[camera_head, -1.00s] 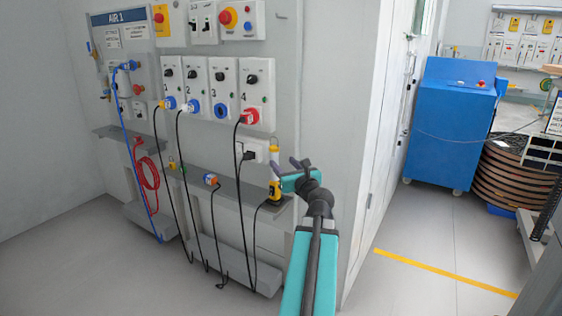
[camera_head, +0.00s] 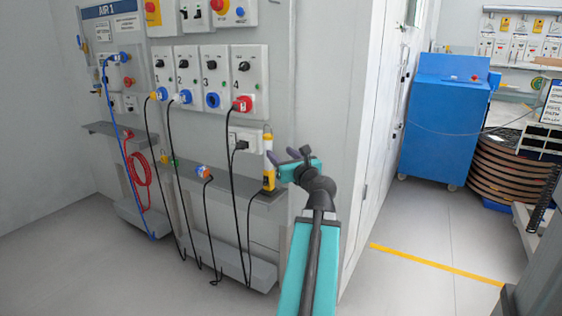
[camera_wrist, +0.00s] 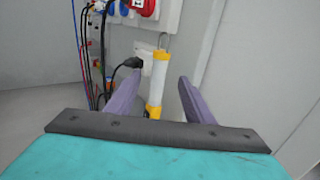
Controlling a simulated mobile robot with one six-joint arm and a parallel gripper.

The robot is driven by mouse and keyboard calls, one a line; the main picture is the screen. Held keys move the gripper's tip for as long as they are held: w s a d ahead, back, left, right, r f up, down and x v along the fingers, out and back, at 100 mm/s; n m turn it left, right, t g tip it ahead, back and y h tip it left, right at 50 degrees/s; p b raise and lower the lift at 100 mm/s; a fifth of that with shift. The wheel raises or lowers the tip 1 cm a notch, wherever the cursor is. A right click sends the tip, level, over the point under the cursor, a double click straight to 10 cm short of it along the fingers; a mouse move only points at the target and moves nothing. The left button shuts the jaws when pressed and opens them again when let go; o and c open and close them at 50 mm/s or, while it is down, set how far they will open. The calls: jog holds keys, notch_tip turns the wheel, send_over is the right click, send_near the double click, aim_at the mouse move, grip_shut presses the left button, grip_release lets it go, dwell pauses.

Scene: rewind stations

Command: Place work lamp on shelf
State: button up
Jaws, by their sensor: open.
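The work lamp (camera_head: 268,165) is a slim white tube with a yellow base and a hook on top. It stands upright at the right end of the grey shelf (camera_head: 230,183), below the numbered outlets. My gripper (camera_head: 284,155) is just right of the lamp in the head view, its purple fingers apart. In the wrist view the lamp (camera_wrist: 157,82) shows beyond and between the open fingers of my gripper (camera_wrist: 152,95), with nothing held. The lamp's lowest part is cut off there by my gripper body.
A black plug (camera_head: 241,145) sits in a white socket behind the lamp. Black cables (camera_head: 205,235) hang over the shelf towards a lower ledge (camera_head: 230,262). The wall corner is right of my arm. A blue cabinet (camera_head: 445,125) stands farther right, with clear floor before it.

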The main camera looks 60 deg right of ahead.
jog(key=shift+b+v, duration=0.8)
jog(key=shift+b, duration=2)
jog(key=shift+s+a+f, duration=0.1)
jog(key=shift+a, duration=0.05)
